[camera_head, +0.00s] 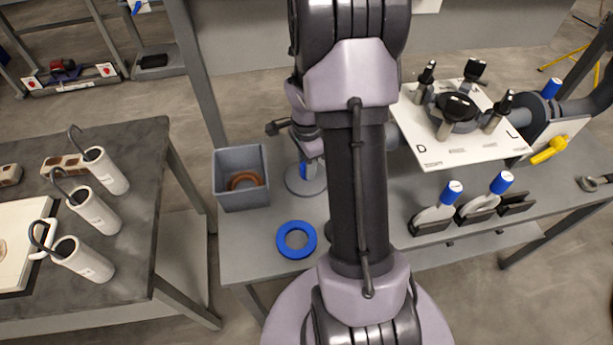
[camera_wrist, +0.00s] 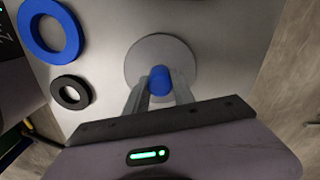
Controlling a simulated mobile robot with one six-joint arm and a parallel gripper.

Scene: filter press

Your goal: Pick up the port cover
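The port cover is a round grey disc (camera_wrist: 138,58) with an upright blue knob (camera_wrist: 160,79), near the middle of the wrist view. It lies flat on the grey bench. In the head view, part of the disc (camera_head: 296,183) and a bit of blue show left of my arm. My gripper (camera_wrist: 160,84) is over the cover, with one finger on each side of the knob. I see no clear gap between fingers and knob, but whether they press on it cannot be told. My arm hides part of the cover in the head view.
A blue ring (camera_head: 281,246) lies on the bench, and a black ring (camera_wrist: 57,91) lies nearer the cover. A grey bin (camera_head: 244,200) with a brown ring stands to the left. A white plate (camera_head: 430,142) with dark knobs and blue-handled tools (camera_head: 434,214) are to the right.

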